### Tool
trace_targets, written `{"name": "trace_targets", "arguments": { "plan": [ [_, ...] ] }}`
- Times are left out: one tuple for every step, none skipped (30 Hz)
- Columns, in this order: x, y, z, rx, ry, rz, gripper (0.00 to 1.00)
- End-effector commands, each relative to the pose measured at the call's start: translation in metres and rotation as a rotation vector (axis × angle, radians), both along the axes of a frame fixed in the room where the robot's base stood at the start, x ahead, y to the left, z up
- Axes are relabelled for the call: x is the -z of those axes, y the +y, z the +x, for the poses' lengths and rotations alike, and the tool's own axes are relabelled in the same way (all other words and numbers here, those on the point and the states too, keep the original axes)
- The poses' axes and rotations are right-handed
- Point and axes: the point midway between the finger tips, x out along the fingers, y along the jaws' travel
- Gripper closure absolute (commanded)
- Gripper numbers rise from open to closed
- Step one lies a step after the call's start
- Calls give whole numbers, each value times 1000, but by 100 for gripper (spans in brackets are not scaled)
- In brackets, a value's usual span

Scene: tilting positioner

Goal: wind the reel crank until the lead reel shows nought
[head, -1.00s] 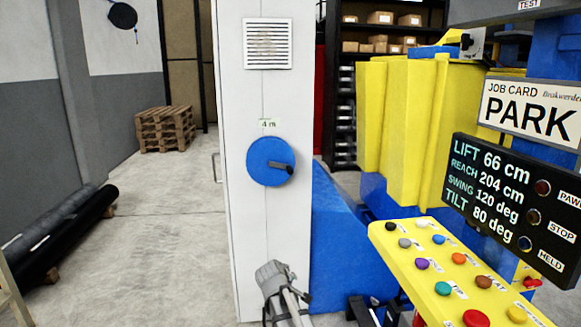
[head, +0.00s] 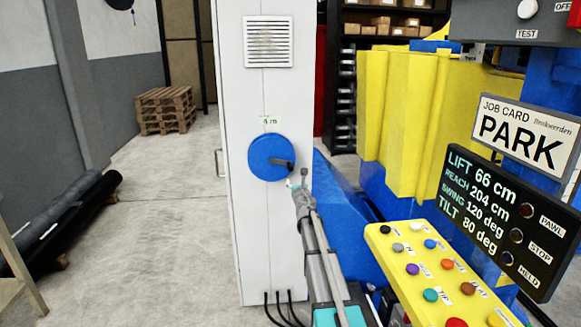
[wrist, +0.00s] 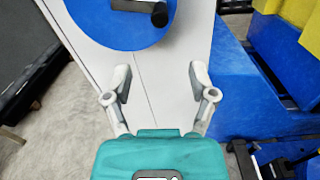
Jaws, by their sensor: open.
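The blue lead reel (head: 262,158) is a round disc on the front of a white cabinet. Its black crank handle (head: 283,163) points right and slightly down. The small label above the reel (head: 268,121) reads 4 m. My gripper (head: 298,179) is just below and right of the crank handle, open and empty. The wrist view shows its two fingers spread apart, with the blue reel (wrist: 100,20) and the black crank handle (wrist: 150,10) above and beyond the fingertips. The fingers appear clear of the handle.
The white cabinet (head: 245,230) has a vent above the reel. To the right stand a yellow button panel (head: 385,255) and a dark display (head: 480,190). The job card (head: 505,128) reads PARK. Black rolls (head: 65,220) lie at the left; the floor between is open.

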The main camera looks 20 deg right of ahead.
Motion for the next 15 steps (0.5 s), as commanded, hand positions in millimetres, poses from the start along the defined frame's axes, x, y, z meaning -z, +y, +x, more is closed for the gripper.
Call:
{"name": "trace_targets", "arguments": {
  "plan": [
    [0,0,1,-4,3,-10,27],
    [0,0,1,-6,3,-12,27],
    [0,0,1,-6,4,-12,27],
    [0,0,1,-6,4,-12,27],
    [0,0,0,-6,3,-12,27],
    [0,0,0,-5,3,-11,27],
    [0,0,0,-5,3,-11,27],
    [0,0,0,-5,3,-11,27],
    [0,0,0,-4,3,-10,27],
    [0,-1,0,-4,3,-10,27],
    [0,-1,1,-4,3,-10,27],
    [0,-1,1,-4,2,-9,27],
    [0,-1,2,-4,2,-9,27],
    [0,-1,3,-3,2,-9,27],
    [0,-2,4,-3,2,-9,27]
  ]
}}
